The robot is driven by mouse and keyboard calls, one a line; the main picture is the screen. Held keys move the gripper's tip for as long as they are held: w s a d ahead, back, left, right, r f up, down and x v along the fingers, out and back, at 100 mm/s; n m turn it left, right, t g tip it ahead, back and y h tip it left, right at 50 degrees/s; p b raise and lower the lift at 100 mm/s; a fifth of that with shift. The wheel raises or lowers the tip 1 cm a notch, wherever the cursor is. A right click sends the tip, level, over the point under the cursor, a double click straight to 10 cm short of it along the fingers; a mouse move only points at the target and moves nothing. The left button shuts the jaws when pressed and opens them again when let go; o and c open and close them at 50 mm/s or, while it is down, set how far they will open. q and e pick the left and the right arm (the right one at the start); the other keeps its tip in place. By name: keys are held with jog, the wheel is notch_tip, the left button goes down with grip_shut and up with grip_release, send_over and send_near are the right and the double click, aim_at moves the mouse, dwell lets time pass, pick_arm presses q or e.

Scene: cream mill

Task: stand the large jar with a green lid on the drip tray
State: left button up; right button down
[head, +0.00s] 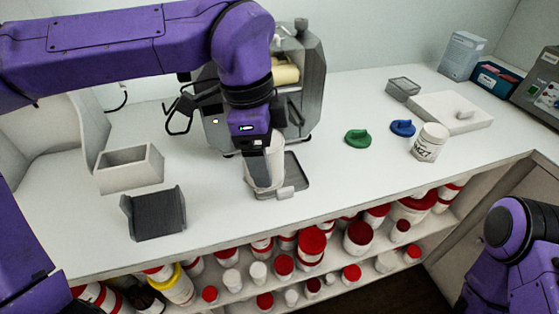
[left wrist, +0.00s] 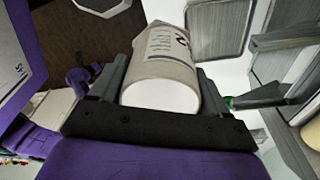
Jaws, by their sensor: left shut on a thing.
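A large white jar (head: 265,172) with a printed label is held in my left gripper (head: 260,150). In the left wrist view the jar (left wrist: 165,90) sits between the two fingers, its plain white round end towards the camera. No lid shows on it. In the head view the jar overlaps the left part of the grey drip tray (head: 297,176); I cannot tell whether it touches the tray. A green lid (head: 358,139) lies loose on the counter to the right. My right gripper is out of view.
The mill (head: 305,85) stands behind the tray. A blue lid (head: 402,128) and a smaller white jar (head: 430,142) are at right. An open beige box (head: 128,170) and a dark grey holder (head: 155,215) are at left. Shelves below hold several red-lidded jars.

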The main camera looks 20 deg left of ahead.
pick_arm(q)
jog(key=w+f+p, duration=0.1)
jog(key=w+f, duration=0.1)
jog(key=w, duration=0.1)
jog(key=w+a+f+p, duration=0.1)
jog(key=w+f, duration=0.2)
jog(key=w, duration=0.1)
jog(key=w+f+p, duration=0.1)
jog(key=w+f, duration=0.1)
jog(key=w, duration=0.1)
jog(key=shift+w+a+f, duration=0.2)
jog(key=shift+w+f, duration=0.1)
jog(key=shift+f, duration=0.1)
jog(key=f, duration=0.2)
jog(key=w+f+p, duration=0.1)
jog(key=shift+a+f, duration=0.1)
jog(key=shift+f, duration=0.5)
jog(key=shift+s+f, duration=0.1)
jog(key=o, duration=1.1)
jog(key=shift+r, duration=0.35)
jog(key=r, duration=0.3)
jog(key=a+r+b, duration=0.1)
jog(key=r, duration=0.7)
jog(key=shift+s+a+r, duration=0.1)
jog(key=shift+a+r, duration=0.15)
jog(key=shift+a, duration=0.1)
